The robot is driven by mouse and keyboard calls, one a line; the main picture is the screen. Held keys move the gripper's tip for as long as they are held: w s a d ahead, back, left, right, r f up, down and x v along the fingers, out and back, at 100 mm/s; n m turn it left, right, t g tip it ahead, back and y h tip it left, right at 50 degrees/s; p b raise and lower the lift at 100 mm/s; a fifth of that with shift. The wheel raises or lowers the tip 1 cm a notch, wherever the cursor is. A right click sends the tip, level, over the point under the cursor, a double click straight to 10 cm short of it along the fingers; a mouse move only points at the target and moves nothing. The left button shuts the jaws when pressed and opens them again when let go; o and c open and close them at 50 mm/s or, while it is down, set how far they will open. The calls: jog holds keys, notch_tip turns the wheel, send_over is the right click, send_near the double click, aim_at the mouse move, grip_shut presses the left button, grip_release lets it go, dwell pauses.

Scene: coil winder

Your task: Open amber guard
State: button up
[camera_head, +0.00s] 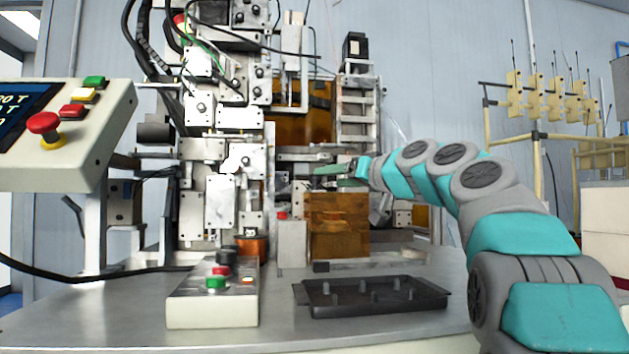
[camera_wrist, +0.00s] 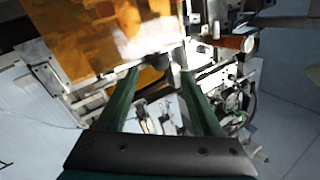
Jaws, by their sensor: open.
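A lower amber guard panel (camera_head: 338,228), translucent orange-brown, stands upright at the front of the winder. A second amber panel (camera_head: 303,118) is higher and further back, partly hidden by machine parts. My gripper (camera_head: 325,172) is above the lower panel's top edge, pointing left toward the machine. In the wrist view an amber panel (camera_wrist: 85,35) fills the upper left, and I cannot tell which one it is. The green fingers of my gripper (camera_wrist: 158,75) are spread with a clear gap. Nothing is seen held between them. More amber shows behind the fingers.
A dark tray with pegs (camera_head: 370,297) and a button box (camera_head: 215,292) stand on the grey table (camera_head: 110,322). A control panel with a red stop button (camera_head: 60,130) is at left. White machine plates crowd close to my gripper.

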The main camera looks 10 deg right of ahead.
aim_at(320, 179)
jog(key=p+x, duration=0.2)
jog(key=x, duration=0.5)
jog(key=shift+w+f, duration=0.1)
jog(key=shift+w, duration=0.05)
grip_shut()
dwell(0.3)
dwell(0.9)
